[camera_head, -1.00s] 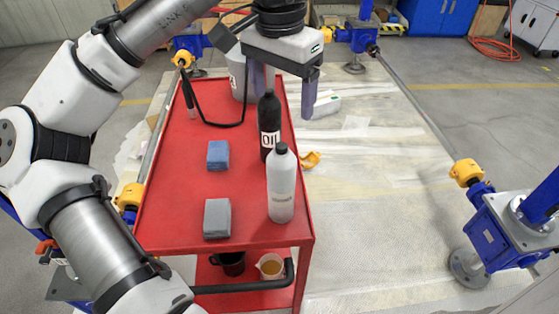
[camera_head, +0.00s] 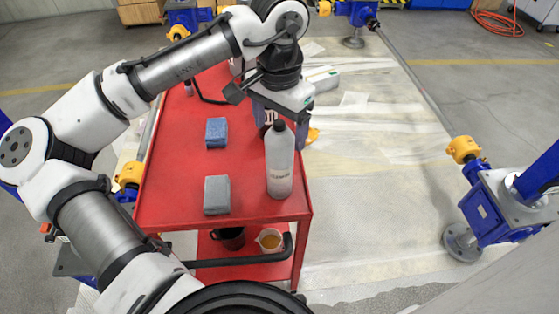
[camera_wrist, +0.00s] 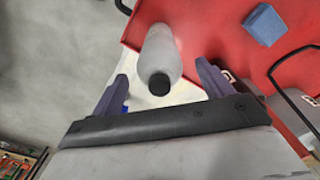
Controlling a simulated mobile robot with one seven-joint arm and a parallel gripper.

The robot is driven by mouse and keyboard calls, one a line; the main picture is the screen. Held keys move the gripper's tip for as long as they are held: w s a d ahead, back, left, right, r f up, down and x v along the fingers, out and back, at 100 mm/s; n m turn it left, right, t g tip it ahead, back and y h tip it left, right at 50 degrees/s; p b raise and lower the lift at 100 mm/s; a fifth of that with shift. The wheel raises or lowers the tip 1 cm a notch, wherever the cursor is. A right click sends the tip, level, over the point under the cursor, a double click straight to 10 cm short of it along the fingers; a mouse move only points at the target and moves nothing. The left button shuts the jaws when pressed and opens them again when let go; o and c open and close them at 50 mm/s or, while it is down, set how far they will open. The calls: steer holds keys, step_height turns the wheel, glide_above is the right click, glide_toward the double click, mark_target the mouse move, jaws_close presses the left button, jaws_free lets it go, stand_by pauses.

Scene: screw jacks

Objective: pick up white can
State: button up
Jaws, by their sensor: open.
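A white bottle-shaped can with a dark cap (camera_head: 280,168) stands upright near the front right corner of the red cart top (camera_head: 180,170). My gripper (camera_head: 281,118) is open and empty, just behind and around the height of the can's upper part in the head view. In the wrist view, my gripper (camera_wrist: 161,72) has one finger on each side of the white can (camera_wrist: 160,48), apart from it, with the cap toward the camera. How far down the fingers reach is unclear.
A blue block (camera_head: 216,131) and a grey block (camera_head: 217,195) lie on the cart left of the can. A black hose (camera_head: 210,98) lies toward the back. A cup and a dark mug (camera_head: 230,238) sit on the lower shelf.

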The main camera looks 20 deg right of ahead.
steer(key=shift+f, duration=0.75)
steer(key=c, duration=1.7)
steer(key=shift+r, duration=0.15)
